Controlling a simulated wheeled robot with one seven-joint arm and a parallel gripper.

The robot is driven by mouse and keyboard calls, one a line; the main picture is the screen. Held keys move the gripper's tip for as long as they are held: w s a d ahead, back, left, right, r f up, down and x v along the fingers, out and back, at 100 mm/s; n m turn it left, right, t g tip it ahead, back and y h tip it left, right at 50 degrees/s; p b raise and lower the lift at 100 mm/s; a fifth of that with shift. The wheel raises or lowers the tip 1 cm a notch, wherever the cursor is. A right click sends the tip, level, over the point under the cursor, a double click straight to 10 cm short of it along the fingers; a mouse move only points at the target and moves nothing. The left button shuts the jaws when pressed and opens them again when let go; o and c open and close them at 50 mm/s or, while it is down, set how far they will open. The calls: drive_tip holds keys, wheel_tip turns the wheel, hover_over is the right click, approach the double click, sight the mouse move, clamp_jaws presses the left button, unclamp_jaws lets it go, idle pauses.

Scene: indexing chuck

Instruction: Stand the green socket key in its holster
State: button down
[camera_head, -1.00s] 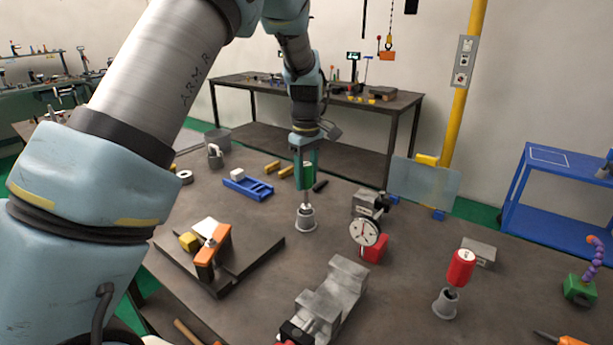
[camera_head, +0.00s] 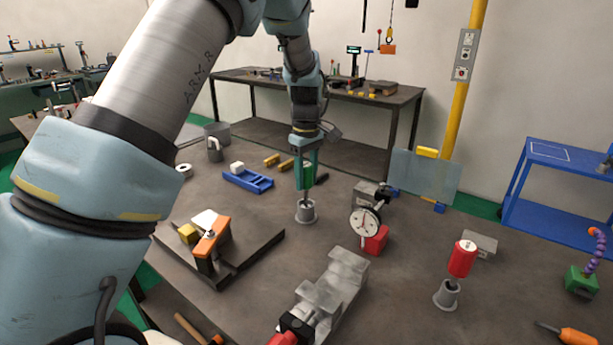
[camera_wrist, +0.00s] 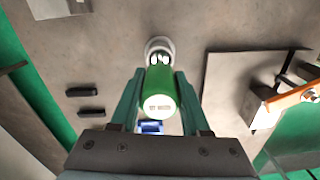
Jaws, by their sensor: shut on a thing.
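The green socket key (camera_head: 307,177) is upright between the fingers of my gripper (camera_head: 305,168), which is shut on its green handle. Below it a grey round holster (camera_head: 306,214) stands on the bench. The key's thin shank points down at the holster's mouth; I cannot tell how far its tip is inside. In the wrist view the key's handle (camera_wrist: 160,102) sits between the fingers (camera_wrist: 159,92), with the pale holster rim (camera_wrist: 160,45) just beyond it, partly hidden by the key.
A red key (camera_head: 463,258) stands in a similar holster (camera_head: 446,294) at the right. A dial gauge (camera_head: 365,221) on a red block is right of the green key. A grey vise (camera_head: 335,287) is in front, a clamp plate (camera_head: 232,262) front left, a blue tray (camera_head: 247,181) behind left.

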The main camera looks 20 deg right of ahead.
drive_tip(key=shift+f, duration=0.65)
drive_tip(key=shift+c, duration=1.5)
unclamp_jaws()
drive_tip(key=shift+b, duration=0.3)
wheel_tip(320, 180, up, 11)
drive_tip(key=b, duration=0.3)
drive_tip(key=shift+f, duration=0.1)
drive_tip(key=a+f+m, duration=0.1)
drive_tip(key=a+f, duration=0.1)
drive_tip(key=a, duration=0.9)
drive_tip(key=a+f+m, duration=0.1)
drive_tip(key=a+f, duration=0.1)
drive_tip(key=a, duration=1)
drive_tip(key=s+a+f+m, duration=0.1)
drive_tip(key=s+a+f, duration=0.1)
drive_tip(key=s+a, duration=0.3)
drive_tip(key=s+a+f+m+t, duration=0.1)
drive_tip(key=s+a+f+m, duration=0.1)
drive_tip(key=s+a, duration=0.3)
drive_tip(key=a, duration=0.3)
drive_tip(key=shift+s+a+f+t, duration=0.25)
drive_tip(key=shift+s+a+t, duration=0.05)
drive_tip(key=shift+s+a, duration=0.05)
